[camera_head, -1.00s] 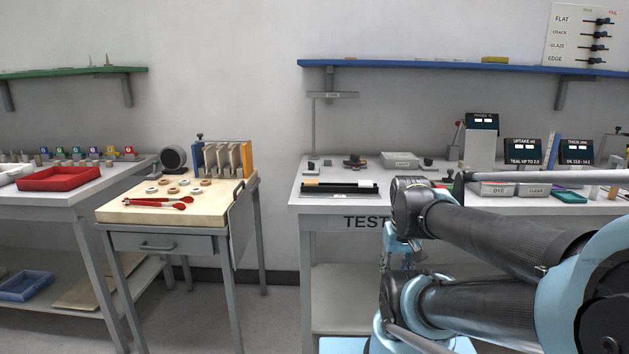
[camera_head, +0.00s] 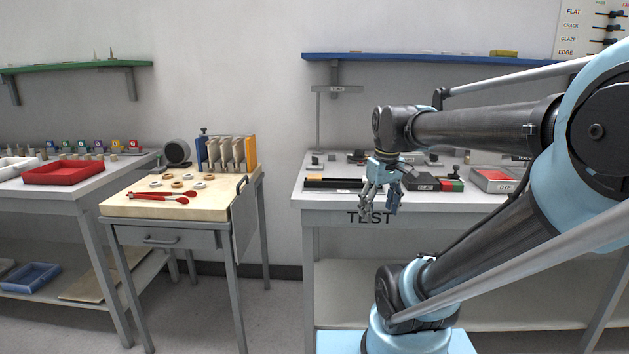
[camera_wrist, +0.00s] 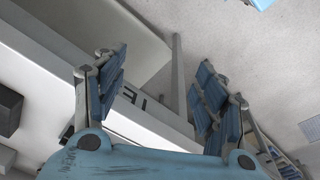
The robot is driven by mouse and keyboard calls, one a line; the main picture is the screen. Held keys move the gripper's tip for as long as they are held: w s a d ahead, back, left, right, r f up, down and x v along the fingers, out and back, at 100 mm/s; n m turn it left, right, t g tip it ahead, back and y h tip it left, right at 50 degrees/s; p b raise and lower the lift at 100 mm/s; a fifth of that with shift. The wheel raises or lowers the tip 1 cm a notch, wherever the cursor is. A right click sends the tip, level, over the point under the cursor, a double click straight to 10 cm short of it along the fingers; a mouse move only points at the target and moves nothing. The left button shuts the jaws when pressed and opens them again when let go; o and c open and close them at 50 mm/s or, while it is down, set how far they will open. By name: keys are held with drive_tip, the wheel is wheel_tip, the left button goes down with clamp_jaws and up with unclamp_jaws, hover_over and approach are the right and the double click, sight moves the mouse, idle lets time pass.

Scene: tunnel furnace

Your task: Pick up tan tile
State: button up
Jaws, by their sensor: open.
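My gripper (camera_head: 379,205) hangs with its fingers down in front of the TEST table's front edge. In the wrist view its fingers (camera_wrist: 163,82) are spread apart with nothing between them. Several tan upright tiles (camera_head: 230,153) stand in a rack at the back of the wooden-topped cart, left of my gripper and well apart from it. A long black fixture (camera_head: 325,184) lies on the TEST table just left of my gripper. Whether a tan tile lies on that fixture now is too small to tell. No tan tile shows in the wrist view.
The cart (camera_head: 125,208) also bears rings and red tongs (camera_head: 160,197). The TEST table (camera_head: 470,205) holds small boxes, including a red-topped one (camera_head: 492,175). A blue shelf (camera_head: 420,58) hangs above it. A floor gap separates cart and table.

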drive_tip(key=w+a+r+n, duration=0.6)
drive_tip(key=w+r, duration=0.5)
drive_tip(key=r, duration=0.1)
drive_tip(key=n+g, duration=0.2)
drive_tip(key=n, duration=0.5)
approach(317, 176)
wheel_tip(317, 176, down, 2)
drive_tip(key=shift+w+a+f, duration=0.1)
drive_tip(key=shift+w, duration=0.1)
drive_tip(key=shift+s+f, duration=0.15)
drive_tip(key=shift+f, duration=2.7)
drive_tip(key=c, duration=1.1)
